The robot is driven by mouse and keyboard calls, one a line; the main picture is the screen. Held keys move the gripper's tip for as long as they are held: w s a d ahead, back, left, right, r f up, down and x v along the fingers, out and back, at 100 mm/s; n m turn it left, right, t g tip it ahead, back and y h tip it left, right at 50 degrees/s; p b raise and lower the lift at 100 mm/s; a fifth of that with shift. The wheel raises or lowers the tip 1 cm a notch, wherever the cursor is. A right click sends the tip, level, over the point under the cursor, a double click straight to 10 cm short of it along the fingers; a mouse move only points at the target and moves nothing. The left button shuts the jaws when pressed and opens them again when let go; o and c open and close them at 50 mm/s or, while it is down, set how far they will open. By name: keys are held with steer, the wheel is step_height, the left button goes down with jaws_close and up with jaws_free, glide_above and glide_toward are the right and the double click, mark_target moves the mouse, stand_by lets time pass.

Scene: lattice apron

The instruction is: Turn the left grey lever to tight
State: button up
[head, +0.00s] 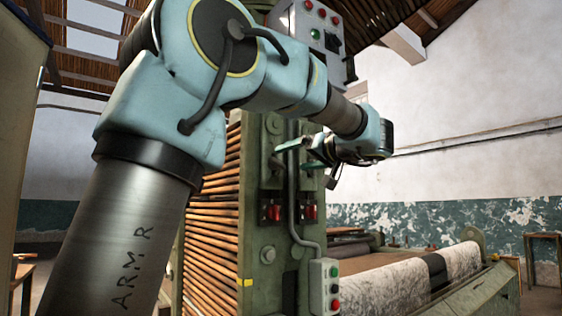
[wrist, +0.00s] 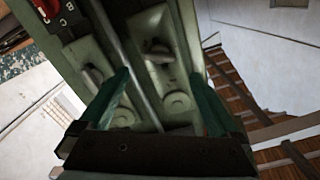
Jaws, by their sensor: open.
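Two grey levers sit side by side on the green machine post. In the wrist view one lever (wrist: 158,52) is at the right and the other (wrist: 92,58) at the left, each near a round boss. The wrist picture looks upside down against the head view, so the right-hand one seems to be the task's left lever. My gripper (wrist: 158,76) is open and empty. Its teal fingers stand to either side of the right-hand lever; contact cannot be told. In the head view my gripper (head: 299,155) is at the post, and the levers are hard to make out.
A grey pipe (wrist: 125,55) runs between the levers, close to one finger. Red switches (head: 270,212) sit below on the post (head: 258,262). A control box (head: 310,35) is above, and a button box (head: 324,287) below. A roller bed (head: 385,282) extends right.

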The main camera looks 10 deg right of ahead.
mark_target(280, 162)
steer(key=p+x, duration=0.1)
steer(key=x, duration=0.5)
steer(key=shift+w+a, duration=0.1)
steer(key=shift+w, duration=0.05)
steer(key=c, duration=1.4)
